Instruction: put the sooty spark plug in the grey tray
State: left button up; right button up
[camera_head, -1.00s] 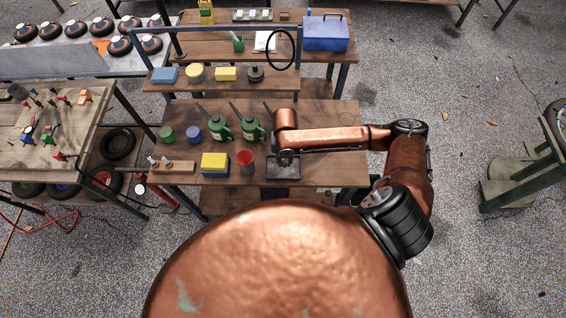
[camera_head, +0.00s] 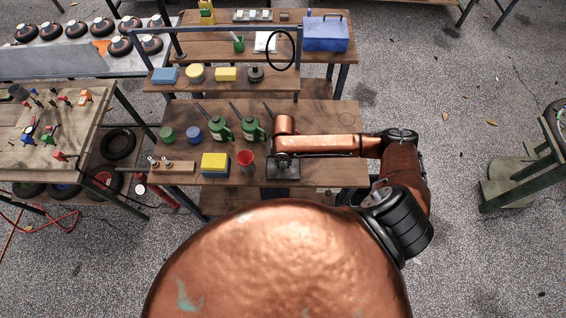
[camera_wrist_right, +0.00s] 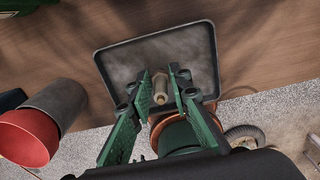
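The grey tray (camera_head: 272,175) sits near the front of the workbench, right of the red cup. It also shows in the right wrist view (camera_wrist_right: 200,42). My right gripper (camera_wrist_right: 161,82) points down over the tray, its green fingers close together. A pale, brownish spark plug (camera_wrist_right: 162,92) stands between its fingertips, over the tray floor. It appears gripped; I cannot tell whether its lower end touches the tray. Soot is not clear at this size. In the head view my right gripper (camera_head: 283,160) partly covers the tray and the plug is hidden. My left gripper is not in view.
Green oil cans (camera_head: 252,131) stand behind. A wooden holder with plugs (camera_head: 172,166) lies at the left. The bench right of the tray is clear.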

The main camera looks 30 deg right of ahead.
jog(key=o, duration=0.3)
notch_tip(320, 180, up, 12)
jog(key=shift+r, duration=0.2)
dwell(0.4)
dwell(0.5)
